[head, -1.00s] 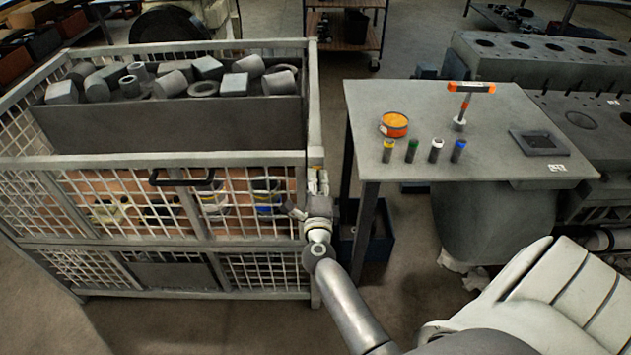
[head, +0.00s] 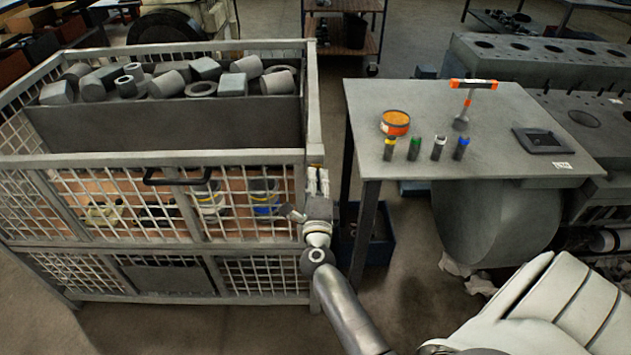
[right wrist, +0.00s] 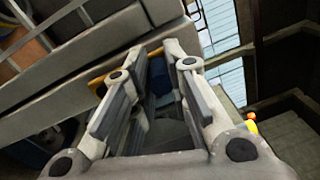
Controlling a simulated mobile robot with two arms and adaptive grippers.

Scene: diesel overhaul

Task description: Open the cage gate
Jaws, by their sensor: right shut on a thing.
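The grey mesh cage (head: 150,161) stands at the left of the head view. Its front gate (head: 110,249) has mesh panels and a black bar handle (head: 178,181); it looks closed. My right gripper (head: 318,182) is at the cage's front right corner post, fingers pointing up. In the right wrist view, my right gripper (right wrist: 163,72) is shut on a small dark blue part, likely the gate latch (right wrist: 161,77), with a yellow-orange piece beside it. The fingers hide most of this part. My left gripper is not in view.
Grey metal parts fill the cage's upper bin (head: 170,122), and cans (head: 264,197) stand behind the mesh. A grey table (head: 480,160) with small bottles, an orange tin and a T-handled tool stands close to the right. Open floor lies in front of the cage.

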